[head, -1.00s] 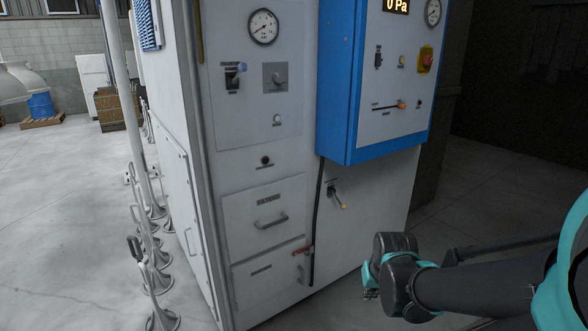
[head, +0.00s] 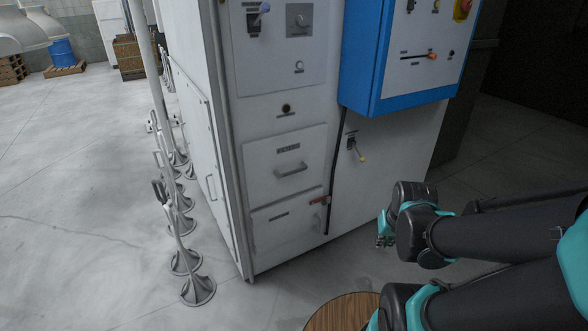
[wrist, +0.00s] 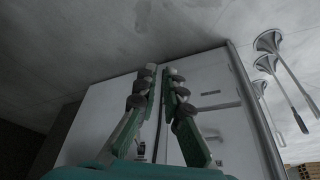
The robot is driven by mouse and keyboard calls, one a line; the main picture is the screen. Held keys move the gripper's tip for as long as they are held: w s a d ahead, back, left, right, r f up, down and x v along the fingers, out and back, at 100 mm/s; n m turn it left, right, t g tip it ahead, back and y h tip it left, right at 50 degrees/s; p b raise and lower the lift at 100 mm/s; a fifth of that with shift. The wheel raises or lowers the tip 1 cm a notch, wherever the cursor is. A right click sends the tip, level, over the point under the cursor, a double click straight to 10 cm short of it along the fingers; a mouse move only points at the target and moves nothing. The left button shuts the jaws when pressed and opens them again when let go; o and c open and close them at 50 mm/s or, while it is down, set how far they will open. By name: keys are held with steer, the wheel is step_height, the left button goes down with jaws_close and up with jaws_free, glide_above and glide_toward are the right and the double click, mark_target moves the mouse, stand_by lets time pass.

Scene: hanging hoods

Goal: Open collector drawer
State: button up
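In the head view the white cabinet front has two closed drawers, one above the other. The upper drawer (head: 262,172) has a grey bar handle (head: 291,169). The lower drawer (head: 275,232) has a grey handle at its right and a red lever (head: 320,200) at its upper right corner. My gripper (head: 383,242) is right of the drawers, apart from the cabinet. In the wrist view my gripper (wrist: 161,70) shows a narrow gap between its fingertips, with nothing held. The cabinet front (wrist: 205,75) lies beyond them.
A blue control box (head: 360,75) juts out above right, with a black cable below it. A small lever (head: 357,150) is on the panel below the box. Hood stands (head: 198,290) line the left side. A round wooden top (head: 343,312) is at the bottom. Floor before the drawers is clear.

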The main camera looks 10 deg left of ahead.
steer(key=o, duration=0.5)
steer(key=w+a+r+y, duration=0.1)
steer(key=w+a+y, duration=0.1)
steer(key=w, duration=0.4)
steer(key=w+a+r+m+y, duration=0.1)
steer(key=w+a+r, duration=0.1)
steer(key=w+a, duration=0.2)
steer(key=w, duration=0.3)
steer(key=shift+g+y, duration=0.4)
steer(key=w+a+f+m+y, duration=0.1)
steer(key=w+a+y, duration=0.15)
steer(key=w, duration=0.55)
steer(key=w+a+m+y, duration=0.1)
steer(key=w+a+y, duration=0.15)
steer(key=w, duration=0.55)
steer(key=y, duration=0.7)
glide_toward(296, 172)
steer(key=shift+g, duration=0.4)
steer(key=x, duration=1.1)
steer(key=shift+w, duration=0.35)
steer(key=shift+r, duration=0.1)
jaws_close()
